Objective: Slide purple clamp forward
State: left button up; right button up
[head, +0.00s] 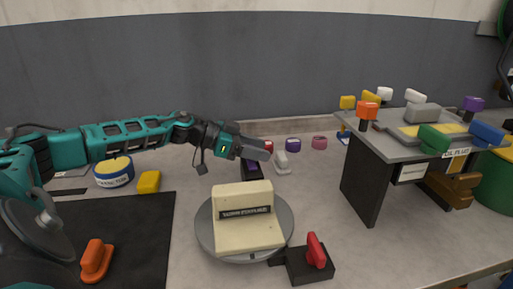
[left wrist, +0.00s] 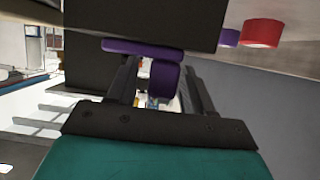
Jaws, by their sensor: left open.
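The purple clamp (head: 249,160) sits on a dark block behind the turntable, mostly hidden by my left gripper and the cream block. In the left wrist view the purple clamp (left wrist: 165,82) has an upright part between my fingers and a flat bar across the top. My left gripper (head: 262,150) reaches in from the left above the turntable's far side. In the left wrist view the left gripper (left wrist: 160,85) is open, with a finger on each side of the purple part. I cannot tell whether they touch. My right gripper is not in view.
A grey turntable (head: 204,232) carries a cream labelled block (head: 246,225). A red clamp (head: 316,250) on a black block stands at its front right. A raised grey stand (head: 364,185) with coloured parts stands to the right.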

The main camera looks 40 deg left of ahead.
pick_arm(q)
grip_shut()
dwell(0.5)
